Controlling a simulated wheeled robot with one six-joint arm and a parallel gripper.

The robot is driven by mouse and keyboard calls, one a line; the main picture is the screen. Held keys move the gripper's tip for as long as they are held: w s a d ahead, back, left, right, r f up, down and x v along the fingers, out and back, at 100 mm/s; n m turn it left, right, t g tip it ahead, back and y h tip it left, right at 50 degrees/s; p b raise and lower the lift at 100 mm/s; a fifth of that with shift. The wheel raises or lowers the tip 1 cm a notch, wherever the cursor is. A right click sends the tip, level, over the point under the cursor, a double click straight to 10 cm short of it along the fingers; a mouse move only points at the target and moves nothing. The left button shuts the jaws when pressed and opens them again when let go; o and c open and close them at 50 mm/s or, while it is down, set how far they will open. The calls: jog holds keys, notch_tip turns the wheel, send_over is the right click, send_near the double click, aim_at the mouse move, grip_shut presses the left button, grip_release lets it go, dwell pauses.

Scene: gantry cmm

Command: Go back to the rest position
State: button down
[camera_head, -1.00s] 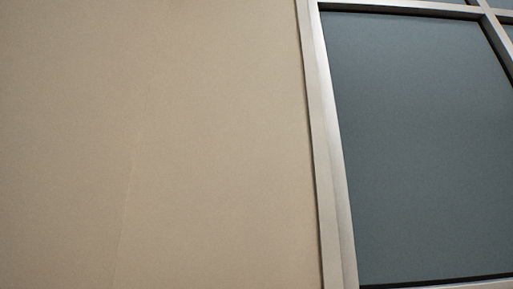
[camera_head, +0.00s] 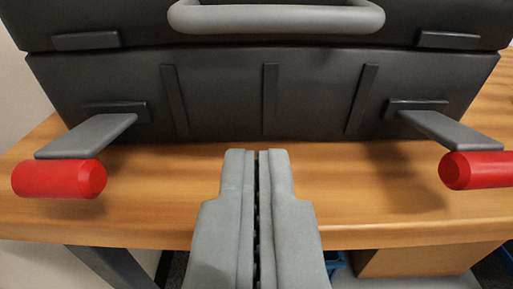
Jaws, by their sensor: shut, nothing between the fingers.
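My gripper (camera_head: 256,155) shows at the lower middle of the head camera view. Its two grey fingers are side by side with only a thin dark slit between them, shut and empty. The fingertips are in front of a wooden table's edge and below a dark case, with no clear contact with either.
A dark case (camera_head: 225,100) with a grey handle (camera_head: 280,19) and two red-ended grey levers (camera_head: 60,178) (camera_head: 478,170) stands on the wooden table (camera_head: 380,215). A table leg (camera_head: 110,265) and a brown box (camera_head: 415,262) show below. A pale wall (camera_head: 25,95) is at the left.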

jog(key=s+r, duration=0.9)
jog(key=s, duration=0.4)
jog(key=s+r, duration=1)
jog(key=s, duration=0.4)
jog(key=shift+s+d+r+t, duration=0.15)
jog(key=shift+s+d+t, duration=0.15)
jog(key=shift+d, duration=0.05)
